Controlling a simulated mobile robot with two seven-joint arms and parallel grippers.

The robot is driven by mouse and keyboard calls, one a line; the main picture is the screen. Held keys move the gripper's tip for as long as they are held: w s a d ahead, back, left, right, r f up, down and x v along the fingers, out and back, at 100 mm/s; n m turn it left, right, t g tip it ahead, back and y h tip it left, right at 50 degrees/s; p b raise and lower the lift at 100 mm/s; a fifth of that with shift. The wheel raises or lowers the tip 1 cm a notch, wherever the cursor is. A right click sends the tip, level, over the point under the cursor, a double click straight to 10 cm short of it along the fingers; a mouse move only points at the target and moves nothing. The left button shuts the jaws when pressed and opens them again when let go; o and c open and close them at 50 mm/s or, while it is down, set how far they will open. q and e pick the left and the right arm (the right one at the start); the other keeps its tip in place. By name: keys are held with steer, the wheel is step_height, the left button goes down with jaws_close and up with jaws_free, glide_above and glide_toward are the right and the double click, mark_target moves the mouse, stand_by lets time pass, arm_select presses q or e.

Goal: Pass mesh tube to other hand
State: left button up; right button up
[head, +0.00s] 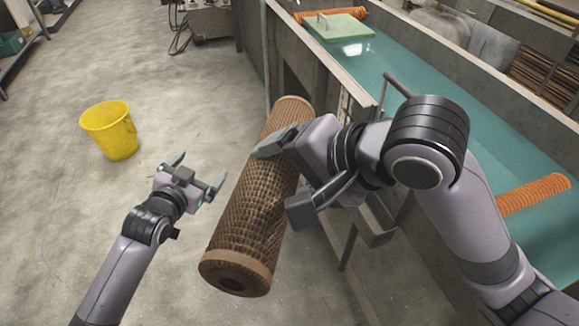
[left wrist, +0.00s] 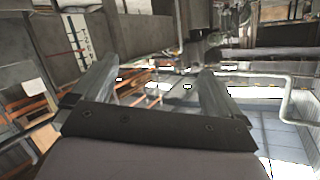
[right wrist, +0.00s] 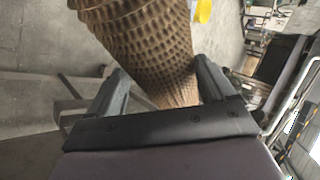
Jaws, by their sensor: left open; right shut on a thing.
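The mesh tube (head: 256,205) is a long brown cylinder with a woven surface and smooth end bands. It is held tilted in the air, its lower end toward the front of the head view. My right gripper (head: 273,180) is shut on the tube around its upper middle. In the right wrist view the tube (right wrist: 145,42) runs between the two fingers (right wrist: 160,88). My left gripper (head: 197,172) is open and empty, to the left of the tube and apart from it. The left wrist view shows nothing between its fingers (left wrist: 157,85), and no tube.
A workbench with a teal top (head: 400,92) runs along the right side. On it are a green block (head: 338,28) and an orange mesh tube (head: 535,194). A yellow bucket (head: 110,131) stands on the floor at left. The floor around my left arm is clear.

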arm_select(q)
steer(key=s+f+n+g, duration=0.1)
steer(key=s+f, duration=0.4)
steer(key=s, duration=0.3)
steer(key=s+f+n+g, duration=0.1)
steer(key=s+f, duration=0.4)
steer(key=s, duration=0.3)
steer(key=s+d+f+n+g, duration=0.1)
steer(key=s+f+g, duration=0.1)
steer(key=s+f, duration=0.3)
steer(key=s, duration=0.3)
steer(key=shift+s, duration=0.4)
